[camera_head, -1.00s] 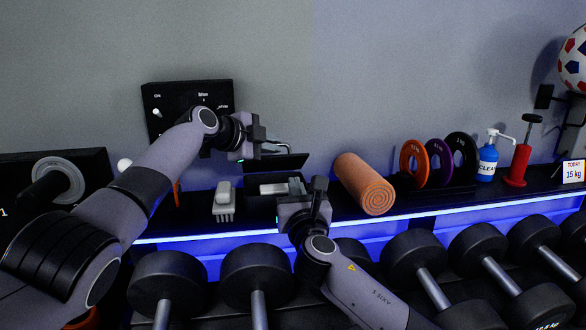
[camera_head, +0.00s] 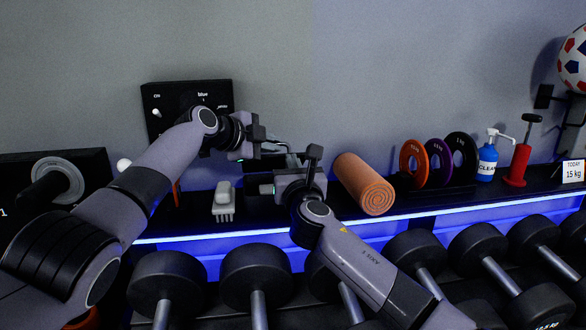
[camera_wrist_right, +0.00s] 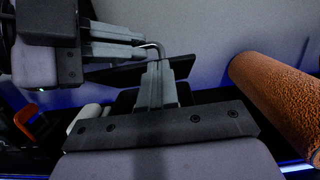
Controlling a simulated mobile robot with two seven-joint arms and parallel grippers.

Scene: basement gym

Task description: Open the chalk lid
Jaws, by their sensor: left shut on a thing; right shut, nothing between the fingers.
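The black chalk box (camera_head: 260,206) stands on the shelf, largely hidden behind my right gripper. Its dark lid (camera_head: 258,165) is raised at a tilt above the box; it also shows in the right wrist view (camera_wrist_right: 122,76). My left gripper (camera_head: 272,148) is above the lid, shut on a bent metal handle (camera_wrist_right: 154,47). My right gripper (camera_head: 291,161) is shut and empty in front of the lid. Its fingertips (camera_wrist_right: 160,68) overlap the lid and lie just below the handle in the right wrist view; contact cannot be told.
A grey-white brush (camera_head: 224,203) lies left of the box. A rolled orange mat (camera_head: 362,184) lies close on the right, followed by coloured plates (camera_head: 412,165) and a blue cleaner bottle (camera_head: 487,160). Dumbbells (camera_head: 257,272) line the rack below. A black panel (camera_head: 180,97) is on the wall behind.

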